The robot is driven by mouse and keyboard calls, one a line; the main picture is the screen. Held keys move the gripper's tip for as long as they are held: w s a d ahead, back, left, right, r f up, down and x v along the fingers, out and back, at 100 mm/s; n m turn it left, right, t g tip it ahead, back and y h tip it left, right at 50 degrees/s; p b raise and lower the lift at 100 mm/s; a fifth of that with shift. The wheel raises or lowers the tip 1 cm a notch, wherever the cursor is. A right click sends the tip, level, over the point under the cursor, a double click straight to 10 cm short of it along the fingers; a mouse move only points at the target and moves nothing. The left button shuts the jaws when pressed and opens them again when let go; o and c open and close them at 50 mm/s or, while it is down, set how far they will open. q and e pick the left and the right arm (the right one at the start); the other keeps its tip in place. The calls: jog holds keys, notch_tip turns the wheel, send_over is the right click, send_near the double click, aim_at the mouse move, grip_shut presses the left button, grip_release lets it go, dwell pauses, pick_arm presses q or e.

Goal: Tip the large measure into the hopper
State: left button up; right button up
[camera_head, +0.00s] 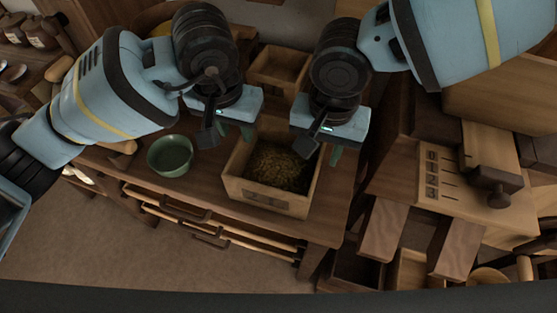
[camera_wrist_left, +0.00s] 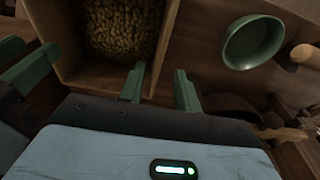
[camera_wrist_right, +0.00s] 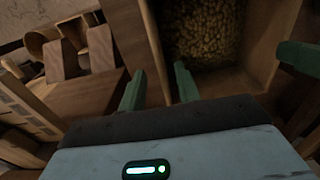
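A square wooden box (camera_head: 262,196) holds brown grain (camera_head: 283,167) and sits upright on the wooden table; it looks like the large measure. My left gripper (camera_head: 236,132) is at its far left corner. In the left wrist view its green fingers (camera_wrist_left: 160,88) are apart, one on each side of a box wall. My right gripper (camera_head: 322,152) is at the box's right side. In the right wrist view its fingers (camera_wrist_right: 159,88) are also apart around a wall. Contact cannot be told. I cannot tell for sure which thing is the hopper.
A green bowl (camera_head: 170,155) stands left of the box. A smaller wooden box (camera_head: 278,66) is behind it. On the right stands a wooden cabinet-like piece (camera_head: 398,160) with slanted boards and open compartments. Rails and handles run along the table's front. Floor is free at front left.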

aim_at(239, 141)
pick_arm(q)
jog(key=shift+s, duration=0.1)
